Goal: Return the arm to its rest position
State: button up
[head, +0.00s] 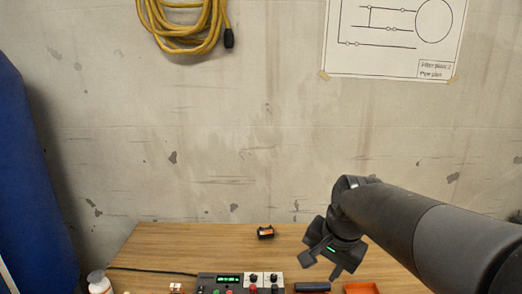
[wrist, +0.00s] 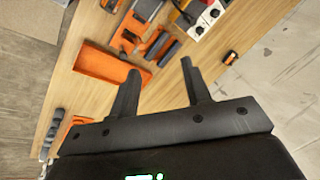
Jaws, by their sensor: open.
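My gripper (head: 322,265) hangs above the right part of the wooden table (head: 180,240) in the head view, at the end of my dark arm, which reaches in from the right. In the wrist view its two fingers (wrist: 158,80) stand wide apart with nothing between them. The table top lies below the fingers, clear of them as far as I can tell.
An orange tray (wrist: 103,65) lies below the left finger. A control box (head: 228,281) with a green display stands at the table's front. A small black and orange block (head: 265,232) sits farther back. A white bottle (head: 99,282) stands at the left edge. The wall (head: 250,130) is behind.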

jog(key=s+d+f+n+t+h, duration=0.1)
jog(key=s+d+n+t, duration=0.1)
jog(key=s+n, duration=0.5)
jog(key=s, duration=0.6)
jog(key=shift+s, duration=0.2)
jog(key=shift+c, duration=0.2)
dwell(0.6)
